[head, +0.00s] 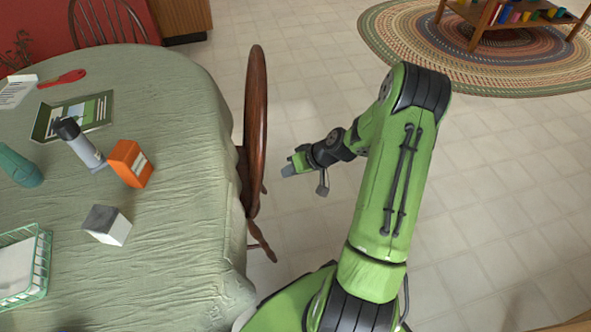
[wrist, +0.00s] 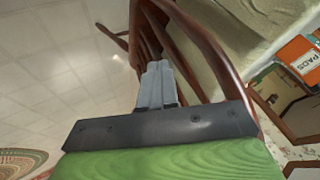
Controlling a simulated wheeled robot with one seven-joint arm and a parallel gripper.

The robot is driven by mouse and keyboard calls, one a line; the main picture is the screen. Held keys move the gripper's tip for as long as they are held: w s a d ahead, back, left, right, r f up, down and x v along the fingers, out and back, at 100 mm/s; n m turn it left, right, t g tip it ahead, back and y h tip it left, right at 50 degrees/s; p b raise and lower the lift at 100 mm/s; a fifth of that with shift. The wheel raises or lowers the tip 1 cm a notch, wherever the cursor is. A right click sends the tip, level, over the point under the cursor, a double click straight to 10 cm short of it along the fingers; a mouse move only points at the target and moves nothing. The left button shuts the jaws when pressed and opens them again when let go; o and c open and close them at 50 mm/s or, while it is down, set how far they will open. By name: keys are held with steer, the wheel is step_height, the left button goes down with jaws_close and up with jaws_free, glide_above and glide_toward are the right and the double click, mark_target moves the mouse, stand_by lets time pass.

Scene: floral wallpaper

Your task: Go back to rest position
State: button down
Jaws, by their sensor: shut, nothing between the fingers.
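My green arm reaches out over the tiled floor to the right of the table in the head view. My gripper (head: 289,170) points left toward a dark wooden chair (head: 256,110) and is apart from the table. In the wrist view my gripper (wrist: 157,70) shows two grey fingers pressed together with nothing between them. The chair's curved back and spindles (wrist: 150,35) lie just beyond the fingertips in that view. I cannot tell whether the fingers touch the chair.
The table (head: 190,240) with a green cloth holds an orange box (head: 129,163), a grey-and-white cube (head: 107,226), a grey bottle (head: 82,147), a teal bottle (head: 20,167) and a green wire basket (head: 42,265). Open floor (head: 490,190) lies right of my arm, before a braided rug (head: 400,40).

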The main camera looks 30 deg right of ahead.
steer(key=p+v, duration=0.2)
steer(key=v, duration=0.6)
steer(key=shift+a+r, duration=0.25)
